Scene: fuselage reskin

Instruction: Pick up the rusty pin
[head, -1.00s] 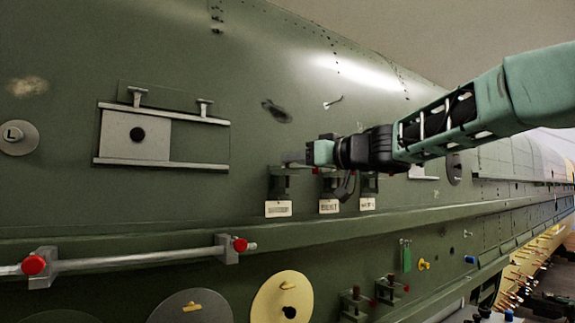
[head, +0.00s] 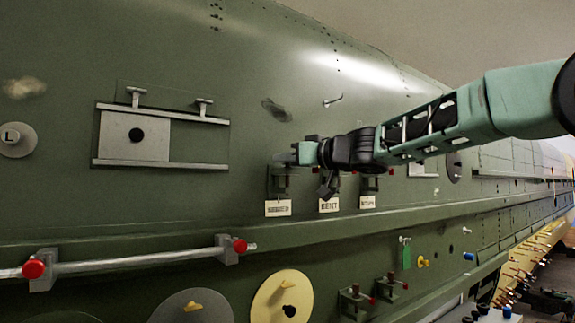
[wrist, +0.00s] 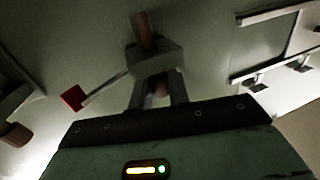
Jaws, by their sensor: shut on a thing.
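My gripper (head: 288,158) is at the leftmost of three small wall brackets in the head view. In the wrist view its two fingers (wrist: 159,92) are shut on a brown, rusty-looking pin just under a grey bracket block (wrist: 155,58). The pin's brown upper end (wrist: 143,32) sticks out beyond the block, so the pin appears to be in the bracket still. A rod with a red end (wrist: 72,97) reaches out from the block. In the head view the gripper hides the pin. A white tag (head: 278,208) hangs below this bracket; its word is hard to read.
The middle bracket has a tag reading BENT (head: 329,205), and another tagged bracket (head: 367,202) stands to its right. Another brown-ended pin (wrist: 15,133) shows at the wrist view's left. A green ledge (head: 200,237) and a red-knobbed rod (head: 140,260) run below. A framed panel (head: 150,137) is left.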

